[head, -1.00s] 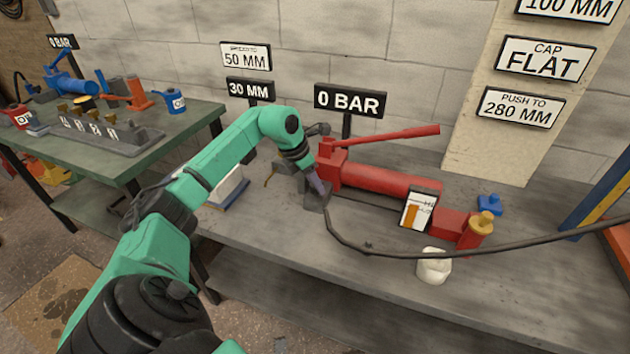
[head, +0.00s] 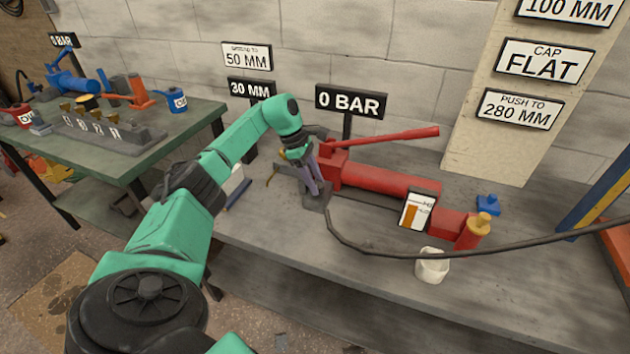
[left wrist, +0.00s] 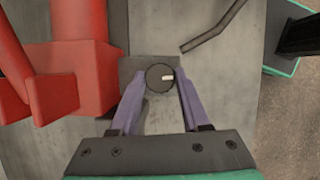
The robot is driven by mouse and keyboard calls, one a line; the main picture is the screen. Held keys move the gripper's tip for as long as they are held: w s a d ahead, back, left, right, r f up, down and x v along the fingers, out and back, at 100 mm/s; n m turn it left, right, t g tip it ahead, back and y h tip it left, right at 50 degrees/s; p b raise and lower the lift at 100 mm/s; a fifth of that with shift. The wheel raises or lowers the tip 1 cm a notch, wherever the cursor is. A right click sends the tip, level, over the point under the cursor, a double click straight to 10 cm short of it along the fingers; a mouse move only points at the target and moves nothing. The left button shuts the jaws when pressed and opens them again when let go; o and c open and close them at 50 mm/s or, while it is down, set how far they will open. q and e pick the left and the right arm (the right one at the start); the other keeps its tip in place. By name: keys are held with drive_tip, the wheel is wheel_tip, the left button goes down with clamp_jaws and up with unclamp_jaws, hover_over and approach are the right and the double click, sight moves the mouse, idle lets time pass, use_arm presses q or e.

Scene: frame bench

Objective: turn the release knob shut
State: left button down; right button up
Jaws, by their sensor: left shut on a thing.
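The release knob (left wrist: 160,77) is a dark round knob with a small white mark pointing right in the left wrist view. It sits on a grey block (left wrist: 135,68) at the end of the red hand pump (head: 375,180). My left gripper (left wrist: 160,82) has its two purple fingers on either side of the knob, shut on it. In the head view the left gripper (head: 316,190) reaches down to the block beside the pump, and the knob is hidden there by the fingers. My right gripper is not in view.
A black hose (head: 385,254) runs from the block across the bench to the right. A white cup (head: 432,266) and a gauge card (head: 418,211) stand near the pump. The red pump handle (head: 385,139) extends right above the pump body. A sign (head: 350,101) reads 0 BAR.

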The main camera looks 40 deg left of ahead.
use_arm(q)
drive_tip(key=shift+w+r+m, duration=0.1)
drive_tip(key=shift+m, duration=0.4)
drive_tip(key=shift+c, duration=1.9)
unclamp_jaws()
drive_tip(key=p+v, duration=0.1)
drive_tip(key=v, duration=1.3)
drive_tip(key=shift+a+r+p, duration=0.2)
drive_tip(key=shift+r+p, duration=0.05)
drive_tip(key=shift+p, duration=0.05)
drive_tip(key=shift+w, duration=0.1)
